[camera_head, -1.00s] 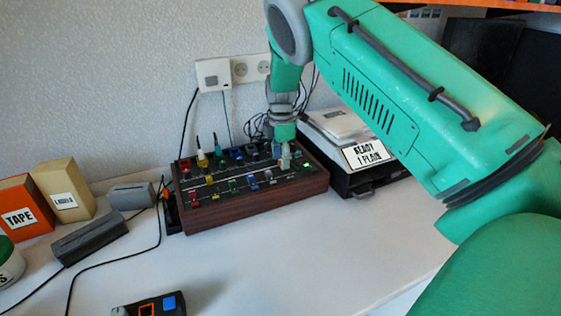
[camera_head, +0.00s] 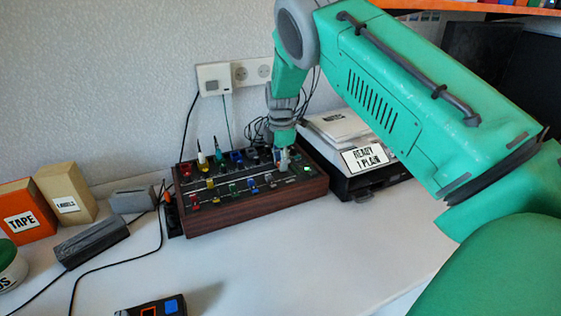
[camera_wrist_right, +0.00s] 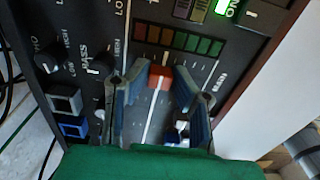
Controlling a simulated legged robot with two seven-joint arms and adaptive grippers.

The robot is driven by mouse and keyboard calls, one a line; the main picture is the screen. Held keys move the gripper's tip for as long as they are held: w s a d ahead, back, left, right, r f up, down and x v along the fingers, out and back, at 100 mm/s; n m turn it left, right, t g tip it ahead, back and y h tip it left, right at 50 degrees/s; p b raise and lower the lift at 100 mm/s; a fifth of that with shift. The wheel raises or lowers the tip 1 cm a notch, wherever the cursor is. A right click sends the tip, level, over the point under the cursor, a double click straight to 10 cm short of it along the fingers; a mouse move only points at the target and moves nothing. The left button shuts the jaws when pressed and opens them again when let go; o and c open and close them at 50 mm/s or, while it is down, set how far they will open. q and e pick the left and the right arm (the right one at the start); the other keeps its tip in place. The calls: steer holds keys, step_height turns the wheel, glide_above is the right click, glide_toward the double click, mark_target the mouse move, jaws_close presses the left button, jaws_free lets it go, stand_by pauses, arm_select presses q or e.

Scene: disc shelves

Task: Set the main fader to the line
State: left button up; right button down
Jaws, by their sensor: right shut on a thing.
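The mixing desk (camera_head: 250,205), a dark panel with wooden sides, sits on the table against the wall. My right gripper (camera_head: 284,158) reaches down onto its right part. In the right wrist view my right gripper (camera_wrist_right: 157,80) has its two fingers on either side of an orange-red fader cap (camera_wrist_right: 160,77), the main fader, and is shut on it. The cap sits at the top of a pale slot, below a coloured level meter (camera_wrist_right: 178,40). A "MAIN" label (camera_wrist_right: 220,80) is printed beside it. I cannot make out which tick is the line. My left gripper is out of view.
A box marked "READY 1 PLAIN" (camera_head: 365,160) stands right of the desk. Boxes marked "TAPE" (camera_head: 22,215) and "LABELS" (camera_head: 68,195) stand at the left. Cables run across the left of the table.

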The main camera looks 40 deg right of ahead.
steer(key=c, duration=1.4)
jaws_free()
steer(key=shift+r, duration=0.3)
step_height(320, 180, up, 11)
steer(key=shift+r, duration=0.15)
